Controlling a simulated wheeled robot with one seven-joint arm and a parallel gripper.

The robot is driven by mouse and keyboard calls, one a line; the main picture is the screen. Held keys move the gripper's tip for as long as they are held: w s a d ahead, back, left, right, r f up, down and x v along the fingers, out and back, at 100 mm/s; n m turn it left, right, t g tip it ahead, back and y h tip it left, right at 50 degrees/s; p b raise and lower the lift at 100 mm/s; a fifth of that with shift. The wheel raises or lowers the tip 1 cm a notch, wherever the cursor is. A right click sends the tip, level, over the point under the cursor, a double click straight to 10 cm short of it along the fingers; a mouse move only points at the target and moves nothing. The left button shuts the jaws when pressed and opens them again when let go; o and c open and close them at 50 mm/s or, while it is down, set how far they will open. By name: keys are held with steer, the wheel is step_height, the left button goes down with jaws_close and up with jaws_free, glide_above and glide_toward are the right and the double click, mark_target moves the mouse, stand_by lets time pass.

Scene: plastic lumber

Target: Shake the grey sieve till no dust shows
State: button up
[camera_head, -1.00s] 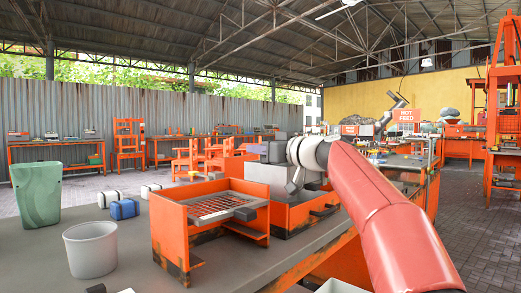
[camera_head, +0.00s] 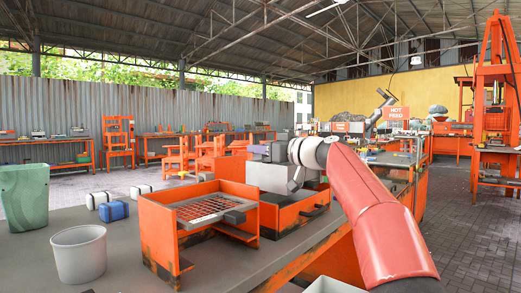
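An orange open-front frame (camera_head: 158,233) stands on the grey bench in the middle of the view. A grey-edged sieve with a mesh floor (camera_head: 203,208) sits in it, and a dark grey handle block (camera_head: 236,217) sticks out at its front right. Orange shows at the mesh; whether dust lies on it is too small to tell. My red arm reaches in from the lower right. My gripper (camera_head: 293,185) is at its far end, behind and right of the sieve, apart from it in the picture. Its fingers are too small and overlapped to read.
A white-grey bucket (camera_head: 79,256) and a green bin (camera_head: 24,198) stand left of the frame. A blue block (camera_head: 114,211) and two white blocks lie behind the bucket. A second orange box with a grey machine (camera_head: 283,178) stands right of the sieve, close to my arm.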

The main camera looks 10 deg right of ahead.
steer(key=shift+o, duration=1.2)
steer(key=shift+s+d+f, duration=0.1)
steer(key=b+v, duration=0.3)
steer(key=v, duration=0.4)
steer(key=shift+s+d, duration=0.15)
steer(key=shift+s, duration=0.05)
